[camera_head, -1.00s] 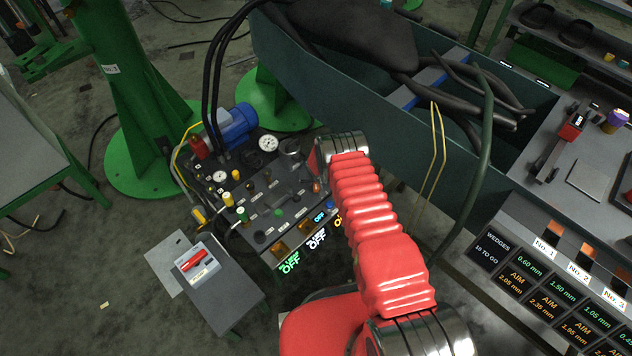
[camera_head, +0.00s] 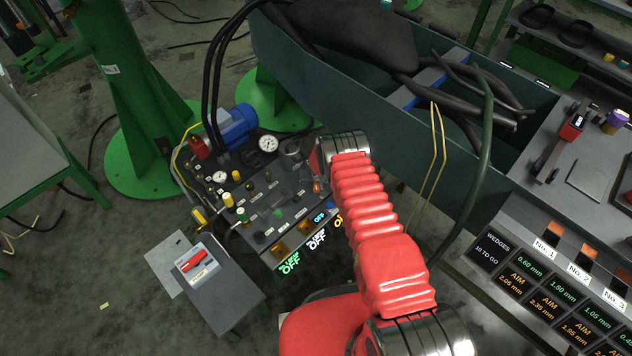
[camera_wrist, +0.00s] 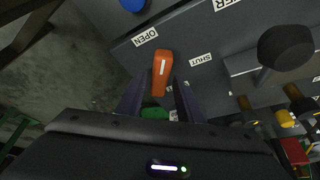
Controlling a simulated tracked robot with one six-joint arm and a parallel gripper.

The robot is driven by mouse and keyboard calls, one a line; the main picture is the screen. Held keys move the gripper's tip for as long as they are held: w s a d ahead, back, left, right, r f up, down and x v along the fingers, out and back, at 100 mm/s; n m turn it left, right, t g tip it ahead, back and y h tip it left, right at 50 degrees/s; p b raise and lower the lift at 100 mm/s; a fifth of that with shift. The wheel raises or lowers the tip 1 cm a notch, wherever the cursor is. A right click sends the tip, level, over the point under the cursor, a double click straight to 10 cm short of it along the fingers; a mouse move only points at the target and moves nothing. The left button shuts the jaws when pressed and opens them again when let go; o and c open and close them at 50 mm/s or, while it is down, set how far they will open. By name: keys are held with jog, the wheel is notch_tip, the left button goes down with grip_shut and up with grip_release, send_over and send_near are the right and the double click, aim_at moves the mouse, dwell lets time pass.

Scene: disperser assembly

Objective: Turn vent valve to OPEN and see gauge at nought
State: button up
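The vent valve's orange handle (camera_wrist: 161,72) has a white stripe and shows in the wrist view between an OPEN label (camera_wrist: 145,37) at its upper left and a SHUT label (camera_wrist: 200,59) at its right. Its long side runs nearly up and down the picture. My gripper (camera_wrist: 160,92) is open, with one dark finger on each side of the handle's lower end; I cannot tell whether either touches it. In the head view a round white gauge (camera_head: 269,144) and a smaller gauge (camera_head: 220,176) stand on the panel. Their needles are too small to read.
A black knob (camera_wrist: 286,48) stands right of the valve and a blue knob (camera_wrist: 132,4) above it. The panel (camera_head: 262,200) is crowded with knobs and a blue motor (camera_head: 236,124). A grey stand (camera_head: 220,300) with a red switch is at its left. A dark green trough (camera_head: 330,85) lies behind.

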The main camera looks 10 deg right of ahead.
jog(key=shift+o, duration=0.5)
jog(key=shift+s+f, duration=0.1)
jog(key=shift+s+r, duration=0.15)
jog(key=shift+r, duration=0.1)
jog(key=v, duration=1.3)
dwell(0.7)
jog(key=shift+r, duration=0.1)
